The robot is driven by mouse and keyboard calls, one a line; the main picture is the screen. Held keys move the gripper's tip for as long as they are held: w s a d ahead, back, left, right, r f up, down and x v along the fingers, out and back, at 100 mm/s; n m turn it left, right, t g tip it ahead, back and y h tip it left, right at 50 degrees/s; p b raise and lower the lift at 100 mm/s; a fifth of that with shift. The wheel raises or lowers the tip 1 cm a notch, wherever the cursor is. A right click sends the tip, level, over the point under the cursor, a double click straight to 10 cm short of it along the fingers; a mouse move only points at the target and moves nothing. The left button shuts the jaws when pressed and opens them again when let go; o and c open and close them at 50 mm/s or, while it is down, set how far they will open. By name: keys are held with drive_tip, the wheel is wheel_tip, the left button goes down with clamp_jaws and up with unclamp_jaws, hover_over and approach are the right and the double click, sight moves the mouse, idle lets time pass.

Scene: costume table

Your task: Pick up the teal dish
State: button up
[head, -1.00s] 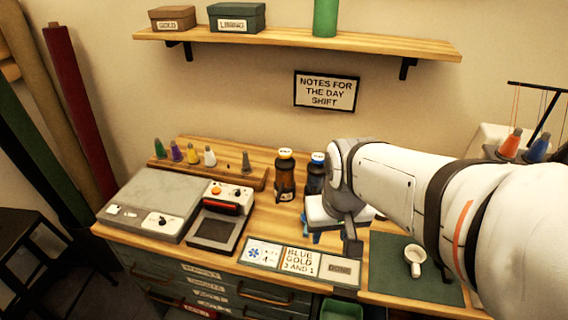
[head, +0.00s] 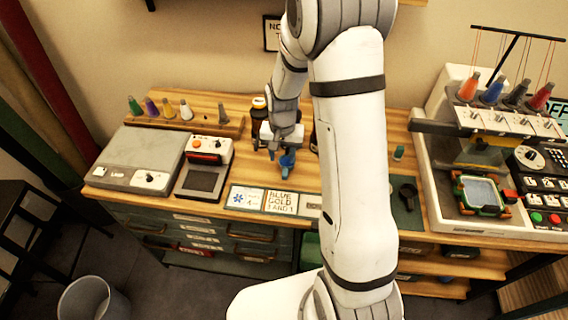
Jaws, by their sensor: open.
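I cannot clearly pick out a teal dish in the head view. My gripper (head: 279,152) is over the middle of the wooden bench, pointing down, with its jaws open. A blue shape (head: 288,160) shows right at its fingers; I cannot tell whether it is part of the gripper or a thing behind it. I see nothing held. My arm hides much of the bench to the right of the gripper.
A bottle (head: 258,104) stands close behind my gripper. A grey device (head: 140,160) and coloured cones (head: 168,107) are at left. An embroidery machine (head: 490,160) fills the right. A green bin (head: 310,250) is below the bench.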

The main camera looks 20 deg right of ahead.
sight(285, 172)
drive_tip(key=shift+d+f+p, duration=0.2)
drive_tip(key=shift+f+p, duration=0.25)
drive_tip(key=shift+f, duration=1.55)
drive_tip(key=shift+d+f+p, duration=0.15)
drive_tip(key=shift+f+p, duration=0.25)
drive_tip(key=shift+f, duration=1.6)
drive_tip(key=shift+s, duration=0.1)
clamp_jaws()
